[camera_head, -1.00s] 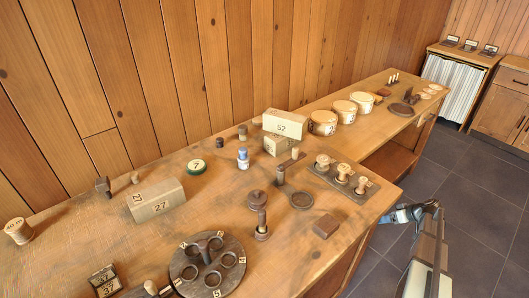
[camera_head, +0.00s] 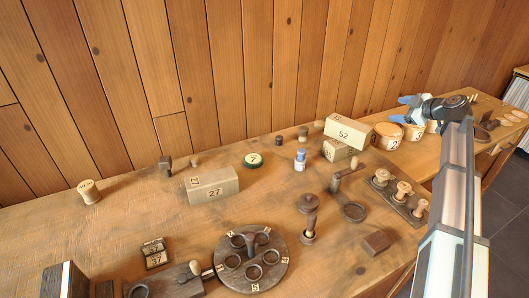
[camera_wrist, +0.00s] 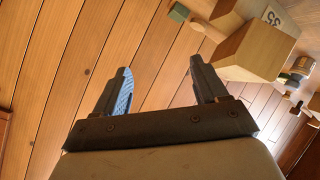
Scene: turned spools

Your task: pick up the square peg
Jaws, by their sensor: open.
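I cannot tell for sure which piece is the square peg. A small dark square-headed piece (camera_head: 165,163) stands at the back left of the bench, behind the box marked 27. A dark flat-sided block (camera_head: 376,242) lies near the front edge at the right. My gripper (camera_head: 406,111) is raised at the right, in front of the wall and near the pale round boxes in the picture. It is well apart from both dark pieces. In the wrist view my gripper (camera_wrist: 161,82) is open, with nothing between its fingers.
The box marked 27 (camera_head: 212,185), a round rack with rings (camera_head: 283,275), a dark spindle (camera_head: 309,217), the box marked 52 (camera_head: 347,132) and a board of spools (camera_head: 410,211) stand on the bench. The wrist view shows wooden boxes (camera_wrist: 255,50) at upper right. The left middle is fairly clear.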

